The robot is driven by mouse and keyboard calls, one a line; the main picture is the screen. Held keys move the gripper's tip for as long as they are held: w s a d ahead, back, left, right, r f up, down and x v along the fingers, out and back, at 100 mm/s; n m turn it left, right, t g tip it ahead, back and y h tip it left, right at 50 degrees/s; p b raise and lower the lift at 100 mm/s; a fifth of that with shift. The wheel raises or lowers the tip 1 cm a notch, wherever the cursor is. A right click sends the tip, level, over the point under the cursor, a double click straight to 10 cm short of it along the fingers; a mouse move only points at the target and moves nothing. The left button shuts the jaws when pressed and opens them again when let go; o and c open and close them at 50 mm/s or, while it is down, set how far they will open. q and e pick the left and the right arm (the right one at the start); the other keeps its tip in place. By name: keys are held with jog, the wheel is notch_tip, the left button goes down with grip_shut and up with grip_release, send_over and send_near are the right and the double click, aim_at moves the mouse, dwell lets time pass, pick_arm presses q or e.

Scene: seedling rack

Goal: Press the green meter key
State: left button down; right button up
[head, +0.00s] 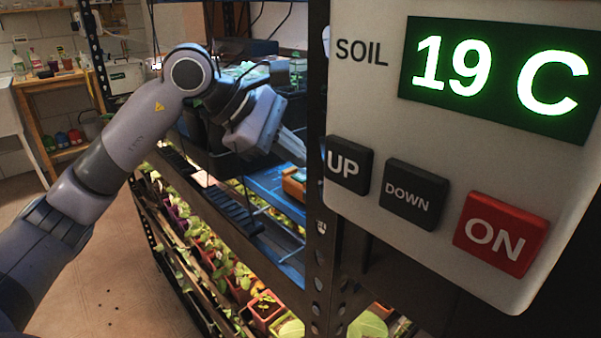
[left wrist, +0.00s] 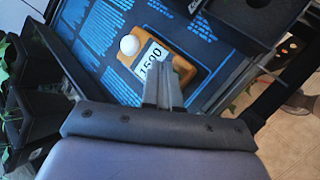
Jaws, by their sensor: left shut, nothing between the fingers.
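An orange meter (left wrist: 188,72) with a white dome and a display reading 1500 lies on a blue printed surface in the left wrist view. In the head view a small orange part of it (head: 293,186) shows beside the rack post. My left gripper (left wrist: 163,86) is shut and empty, its fingertips over or in front of the meter's lower part. I cannot tell whether they touch it. In the head view the left gripper (head: 294,148) points at the shelf, above the meter. My right gripper is not in view.
A soil panel (head: 364,90) reading 19 C, with black UP and DOWN keys and a red ON key, fills the right. A dark rack post (head: 318,250) stands beside the meter. Potted seedlings (head: 265,305) fill the lower shelf. Open floor (head: 110,270) lies left.

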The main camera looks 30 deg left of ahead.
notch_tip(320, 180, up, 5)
jog(key=p, duration=0.4)
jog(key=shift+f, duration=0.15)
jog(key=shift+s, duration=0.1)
